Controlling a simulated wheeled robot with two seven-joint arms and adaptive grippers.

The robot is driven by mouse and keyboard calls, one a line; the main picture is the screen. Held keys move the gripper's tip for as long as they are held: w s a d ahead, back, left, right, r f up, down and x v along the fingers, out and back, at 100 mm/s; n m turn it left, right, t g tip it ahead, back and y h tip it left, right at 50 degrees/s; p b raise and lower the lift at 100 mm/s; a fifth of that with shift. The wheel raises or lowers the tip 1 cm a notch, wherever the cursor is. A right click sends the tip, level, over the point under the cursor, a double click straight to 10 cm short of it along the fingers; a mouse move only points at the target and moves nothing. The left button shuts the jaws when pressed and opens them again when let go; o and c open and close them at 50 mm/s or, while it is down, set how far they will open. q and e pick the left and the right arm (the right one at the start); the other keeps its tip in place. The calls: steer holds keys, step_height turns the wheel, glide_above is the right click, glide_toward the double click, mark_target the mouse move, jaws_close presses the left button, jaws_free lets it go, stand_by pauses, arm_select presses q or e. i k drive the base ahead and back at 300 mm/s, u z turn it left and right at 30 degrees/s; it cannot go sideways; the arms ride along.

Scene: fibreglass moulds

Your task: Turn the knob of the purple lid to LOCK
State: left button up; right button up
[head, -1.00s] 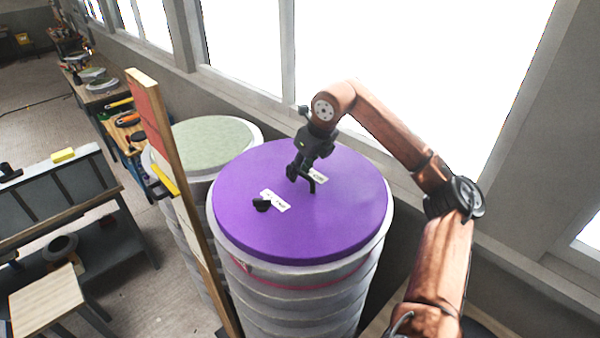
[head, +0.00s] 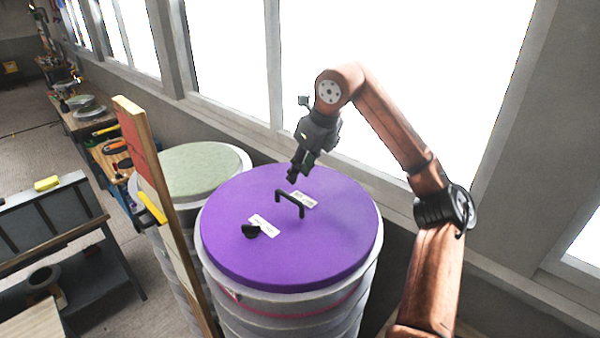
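The purple lid (head: 320,245) lies on top of a stack of white round moulds. A small black knob (head: 251,231) sits on the lid, left of its middle, beside a white label (head: 264,225). A black handle (head: 290,204) arches up near the lid's middle, beside a second label (head: 303,199). The lettering is too small to read. My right gripper (head: 293,179) hangs above the far part of the lid, behind the handle and apart from the knob. Its fingers appear close together, but whether they are shut is unclear. My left gripper is out of view.
A second stack with a green top (head: 205,167) stands behind to the left. An upright wooden board (head: 160,190) with a red panel stands just left of the purple lid. Windows (head: 390,60) and a wall lie behind. A dark bench (head: 60,230) is at the left.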

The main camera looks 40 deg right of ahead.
mark_target(250, 231)
steer(key=z, duration=1.35)
